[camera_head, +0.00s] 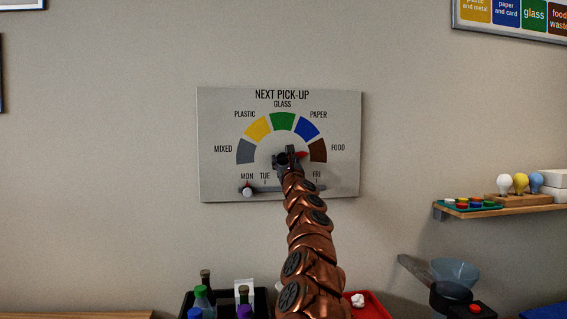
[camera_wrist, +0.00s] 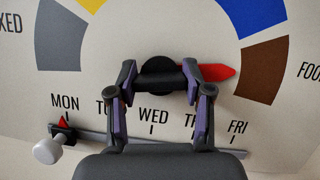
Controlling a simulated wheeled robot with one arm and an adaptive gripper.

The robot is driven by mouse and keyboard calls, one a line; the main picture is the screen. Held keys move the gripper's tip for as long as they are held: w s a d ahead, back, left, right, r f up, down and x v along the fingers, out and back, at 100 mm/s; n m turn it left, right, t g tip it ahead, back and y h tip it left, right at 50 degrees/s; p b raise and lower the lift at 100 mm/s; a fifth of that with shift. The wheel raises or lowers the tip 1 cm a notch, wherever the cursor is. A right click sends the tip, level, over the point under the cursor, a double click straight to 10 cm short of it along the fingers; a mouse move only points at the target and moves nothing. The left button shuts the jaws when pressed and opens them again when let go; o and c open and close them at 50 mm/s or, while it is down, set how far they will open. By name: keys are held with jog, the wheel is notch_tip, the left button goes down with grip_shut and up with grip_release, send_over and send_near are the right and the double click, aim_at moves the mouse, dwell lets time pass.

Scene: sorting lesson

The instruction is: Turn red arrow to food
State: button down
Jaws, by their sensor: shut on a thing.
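The red arrow (camera_wrist: 216,72) lies on the wall board's dial and points right, its tip close to the brown FOOD segment (camera_wrist: 262,70). In the head view the arrow (camera_head: 302,154) shows just right of my gripper (camera_head: 287,158), toward the FOOD segment (camera_head: 318,150). In the wrist view my gripper (camera_wrist: 160,78) has its two fingers at either end of the dial's dark knob (camera_wrist: 160,66) and is shut on it. The arrow's base is hidden behind the right finger and knob.
The NEXT PICK-UP board (camera_head: 218,180) hangs on the wall. Below the dial, a day slider with a white knob (camera_wrist: 47,151) stands at MON. A shelf (camera_head: 500,210) with bulbs is at the right; bottles (camera_head: 201,302) and a red tray (camera_head: 374,308) are below.

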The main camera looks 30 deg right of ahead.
jog(key=shift+a+r, duration=0.25)
jog(key=shift+r, duration=0.25)
jog(key=c, duration=0.8)
grip_release()
jog(key=shift+f, duration=0.1)
jog(key=o, duration=0.3)
jog(key=shift+w+f, duration=0.1)
jog(key=shift+f, duration=0.05)
jog(key=shift+d+f, duration=0.1)
jog(key=shift+d, duration=0.05)
